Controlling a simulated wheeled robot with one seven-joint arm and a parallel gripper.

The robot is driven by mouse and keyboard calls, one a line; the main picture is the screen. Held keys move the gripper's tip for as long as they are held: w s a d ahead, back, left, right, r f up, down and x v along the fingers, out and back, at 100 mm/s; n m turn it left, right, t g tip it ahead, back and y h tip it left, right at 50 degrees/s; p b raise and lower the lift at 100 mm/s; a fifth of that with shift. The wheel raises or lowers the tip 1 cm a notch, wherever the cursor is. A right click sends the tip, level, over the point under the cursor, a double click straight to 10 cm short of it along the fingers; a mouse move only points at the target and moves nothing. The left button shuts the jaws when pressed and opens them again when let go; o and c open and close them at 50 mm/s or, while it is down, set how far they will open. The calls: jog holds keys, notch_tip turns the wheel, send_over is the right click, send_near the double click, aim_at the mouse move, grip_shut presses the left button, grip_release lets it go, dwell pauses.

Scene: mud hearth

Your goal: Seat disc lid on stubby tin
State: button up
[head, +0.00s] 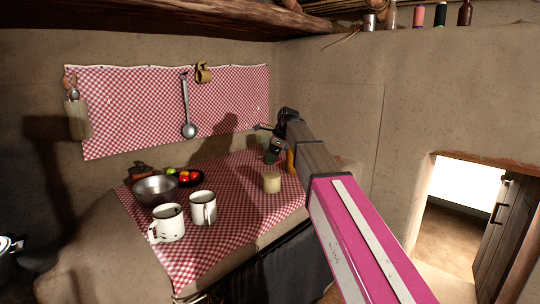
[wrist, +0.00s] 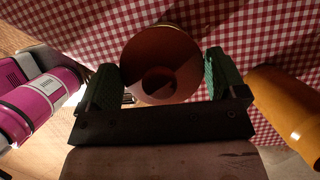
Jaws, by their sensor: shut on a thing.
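In the wrist view my gripper (wrist: 164,82) is shut on a round reddish-brown disc lid (wrist: 150,55). The green pads press its two sides, and a smaller darker circle shows at its middle. In the head view my gripper (head: 270,141) hangs above the back right of the checked cloth; the lid cannot be made out there. The stubby tin (head: 272,183), short and cream, stands upright on the cloth, below the gripper in the picture and apart from it. I cannot make out the tin in the wrist view; the lid and gripper cover part of the cloth.
An orange-yellow object (wrist: 292,108) is close to the gripper's right in the wrist view. Two white mugs (head: 168,223) (head: 203,208), a metal bowl (head: 155,189) and a dark bowl of fruit (head: 188,178) stand left of the tin. Bare checked cloth (head: 228,231) lies in front.

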jog(key=shift+f, duration=2.4)
jog(key=shift+f, duration=0.75)
dwell(0.4)
jog(key=o, duration=0.6)
jog(key=shift+r, duration=0.15)
jog(key=shift+r, duration=3.4)
jog(key=shift+s, duration=0.15)
